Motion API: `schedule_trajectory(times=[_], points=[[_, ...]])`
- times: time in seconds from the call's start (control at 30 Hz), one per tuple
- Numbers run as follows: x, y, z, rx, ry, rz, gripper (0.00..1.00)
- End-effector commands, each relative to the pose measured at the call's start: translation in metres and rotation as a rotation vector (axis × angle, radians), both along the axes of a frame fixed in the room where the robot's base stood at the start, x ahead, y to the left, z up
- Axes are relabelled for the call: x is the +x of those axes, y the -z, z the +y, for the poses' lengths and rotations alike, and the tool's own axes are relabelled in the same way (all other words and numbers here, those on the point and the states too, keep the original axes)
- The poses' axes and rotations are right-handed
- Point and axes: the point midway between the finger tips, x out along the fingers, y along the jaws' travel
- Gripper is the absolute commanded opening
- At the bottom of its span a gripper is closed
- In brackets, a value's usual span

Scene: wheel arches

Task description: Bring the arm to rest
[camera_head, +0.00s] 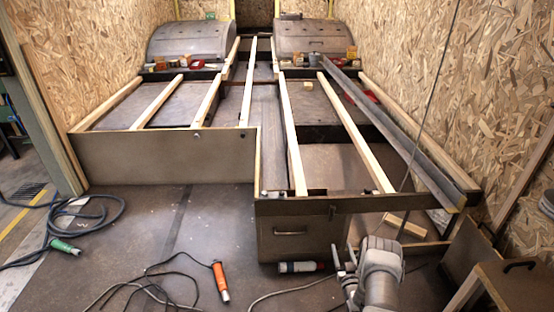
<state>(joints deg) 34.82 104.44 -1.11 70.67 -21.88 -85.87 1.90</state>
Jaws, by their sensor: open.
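My gripper (345,265) is in the lower right of the head view, at the end of my grey arm (381,270). Its jaws are open, and I see nothing between them. It is in front of the low dark cabinet with a handle (290,232).
A wooden slat frame (291,140) fills the middle, with two wheel arches (190,41) (314,36) behind. An orange tool (220,282) and cables (150,288) lie on the floor. A box with a black handle (518,280) stands at right. The left-centre floor is mostly clear.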

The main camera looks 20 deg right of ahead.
Motion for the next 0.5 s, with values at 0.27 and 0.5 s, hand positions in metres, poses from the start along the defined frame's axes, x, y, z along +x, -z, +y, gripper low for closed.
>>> schedule_trajectory(times=[0.27, 0.5], points=[[0.039, -0.043, -0.008, -0.014, -0.005, 0.051, 0.6], [0.094, -0.124, -0.01, -0.027, -0.006, 0.167, 0.6]])
